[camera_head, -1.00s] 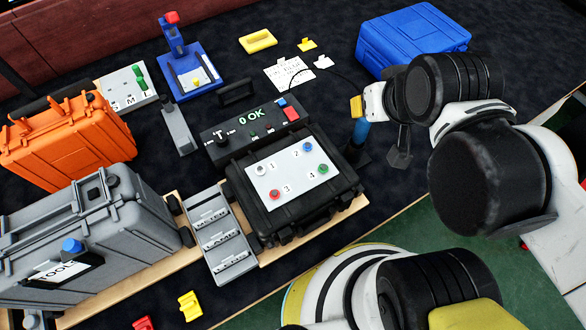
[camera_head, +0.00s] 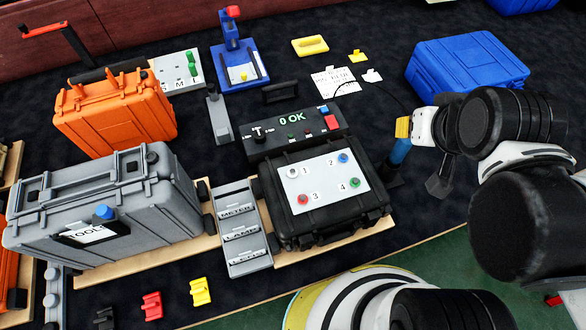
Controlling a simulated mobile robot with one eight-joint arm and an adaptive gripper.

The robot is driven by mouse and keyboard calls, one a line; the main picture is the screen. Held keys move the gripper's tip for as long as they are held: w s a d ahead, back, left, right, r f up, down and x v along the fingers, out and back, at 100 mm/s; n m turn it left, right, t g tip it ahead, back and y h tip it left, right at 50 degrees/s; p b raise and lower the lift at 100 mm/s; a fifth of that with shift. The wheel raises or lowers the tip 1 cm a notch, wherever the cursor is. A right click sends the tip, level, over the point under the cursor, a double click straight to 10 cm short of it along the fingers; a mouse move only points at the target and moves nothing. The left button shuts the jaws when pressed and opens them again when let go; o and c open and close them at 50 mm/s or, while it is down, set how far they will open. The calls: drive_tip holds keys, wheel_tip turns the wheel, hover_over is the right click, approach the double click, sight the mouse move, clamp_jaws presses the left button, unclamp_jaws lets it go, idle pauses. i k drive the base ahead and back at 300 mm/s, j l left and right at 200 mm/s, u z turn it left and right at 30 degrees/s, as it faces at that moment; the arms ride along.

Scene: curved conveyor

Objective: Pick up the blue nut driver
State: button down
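The blue nut driver seems to be the slim blue handle (camera_head: 400,151) right of the black case. It stands tilted, its lower end at a dark base or stand. My gripper (camera_head: 421,150) comes in from the right, close to the handle. A small yellow block on its white part shows just above the handle, and a dark finger hangs to the handle's right. The gripper overlaps the handle's top in the picture. I cannot tell whether they touch or whether the fingers are closed.
A black case (camera_head: 369,220) with numbered buttons and a control box (camera_head: 270,145) reading "0 OK" stand left of the gripper. A blue case (camera_head: 465,65) stands behind it. A thin black cable runs nearby. Orange (camera_head: 115,115) and grey (camera_head: 165,205) cases stand left.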

sight(400, 149)
drive_tip(key=k+l+z, duration=0.2)
drive_tip(key=k+l, duration=0.15)
drive_tip(key=k, duration=0.2)
drive_tip(key=k+l+z, duration=0.2)
drive_tip(key=k+l, duration=0.25)
